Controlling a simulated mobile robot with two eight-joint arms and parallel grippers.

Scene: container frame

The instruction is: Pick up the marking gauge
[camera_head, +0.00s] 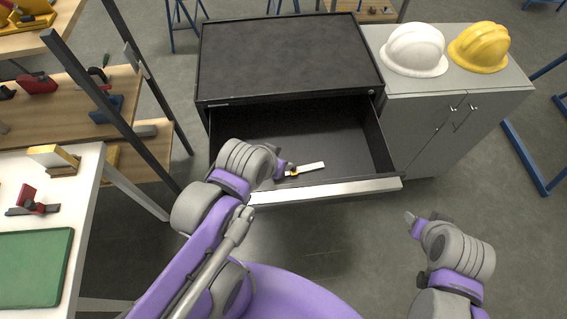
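An open black drawer (330,130) of the cabinet holds a small tool with a pale flat strip and an orange-brown part at its left end, which looks like the marking gauge (312,167). It lies near the drawer's front wall. My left gripper (288,168) reaches over the drawer front, right at the tool's left end. The hand hides part of that end, and I cannot tell whether the fingers are open or touch it. My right gripper (411,218) is in front of the cabinet, to the right, away from the tool. Its fingers are too small to judge.
The drawer's pale front edge (350,188) lies beneath my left forearm. A grey cabinet (425,120) with a white helmet (414,49) and a yellow helmet (479,47) stands to the right. A white table (88,190) with a green mat (35,265) is at left.

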